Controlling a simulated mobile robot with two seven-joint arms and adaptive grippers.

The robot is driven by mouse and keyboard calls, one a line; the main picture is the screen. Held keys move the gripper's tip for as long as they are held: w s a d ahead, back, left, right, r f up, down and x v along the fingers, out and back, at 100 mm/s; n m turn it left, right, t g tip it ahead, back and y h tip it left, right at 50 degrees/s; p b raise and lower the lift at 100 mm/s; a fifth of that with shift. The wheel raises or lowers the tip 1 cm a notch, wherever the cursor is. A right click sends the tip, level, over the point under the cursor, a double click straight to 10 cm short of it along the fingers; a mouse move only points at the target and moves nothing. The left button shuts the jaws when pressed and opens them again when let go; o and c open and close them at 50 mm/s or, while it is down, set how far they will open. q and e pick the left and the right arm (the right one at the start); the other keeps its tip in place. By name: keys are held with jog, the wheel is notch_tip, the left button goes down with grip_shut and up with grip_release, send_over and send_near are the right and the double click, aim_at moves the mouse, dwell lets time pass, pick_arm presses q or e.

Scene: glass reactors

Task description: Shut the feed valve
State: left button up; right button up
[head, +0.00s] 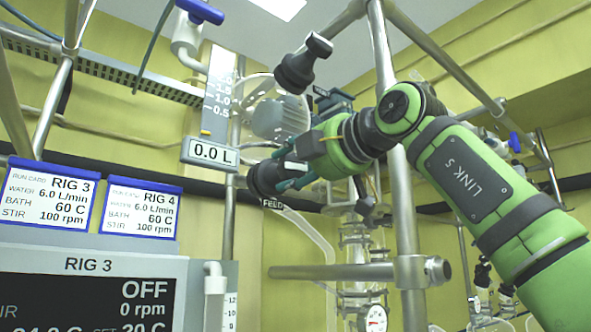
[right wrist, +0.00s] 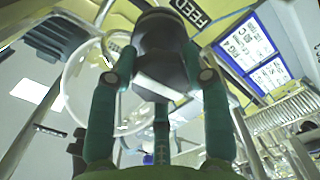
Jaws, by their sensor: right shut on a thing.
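The feed valve's dark round knob (head: 264,180) is in the middle of the head view, with a FEED label (head: 273,204) just below it. My right gripper (head: 284,176) reaches it from the right, with its teal fingers shut on the knob. In the right wrist view the dark knob (right wrist: 160,50) sits between the fingers of the gripper (right wrist: 160,75), and the FEED label (right wrist: 190,12) shows beside it. Part of the knob is hidden by the fingers. My left gripper is not in view.
A second dark knob (head: 303,64) stands above my gripper. A level gauge reading 0.0 L (head: 210,152) is to the left. A RIG 3 panel (head: 90,295) reads OFF and 0 rpm. Metal frame posts (head: 404,225) stand close to my right arm.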

jog(key=shift+a+m, duration=0.1)
jog(key=shift+m, duration=0.4)
jog(key=o, duration=1.2)
jog(key=shift+a, duration=0.1)
jog(key=shift+c, duration=0.2)
jog(key=shift+a, duration=0.15)
jog(key=shift+d, duration=0.2)
jog(key=shift+s+d+r, duration=0.1)
jog(key=shift+s, duration=0.05)
jog(key=v, duration=1.1)
jog(key=shift+s, duration=0.25)
